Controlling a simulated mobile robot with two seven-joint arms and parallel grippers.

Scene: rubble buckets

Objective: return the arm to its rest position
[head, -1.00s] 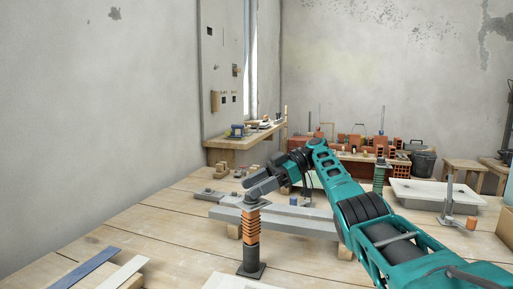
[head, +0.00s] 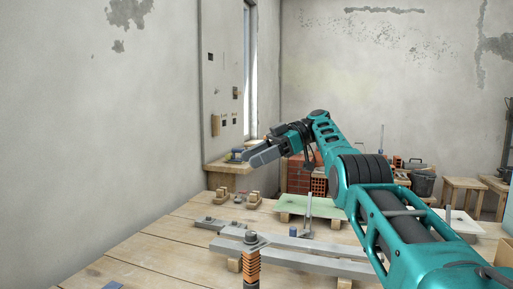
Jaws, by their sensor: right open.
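My right gripper (head: 262,155) is dark grey, at the end of my teal right arm (head: 340,170), which comes in from the lower right. It hangs in the air above the wooden table, in front of the back-left corner shelf. It is open and I see nothing between its fingers. In the picture it is well above an orange ribbed post with a dark top (head: 251,265), apart from it. My left gripper is not in view.
The plank table (head: 150,255) holds grey metal bars (head: 290,258), small wooden blocks (head: 222,195) and a pale green board (head: 300,205). A wooden shelf (head: 228,168) is on the left wall. A dark bucket (head: 424,184) and a small wooden table (head: 463,184) stand at the back right.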

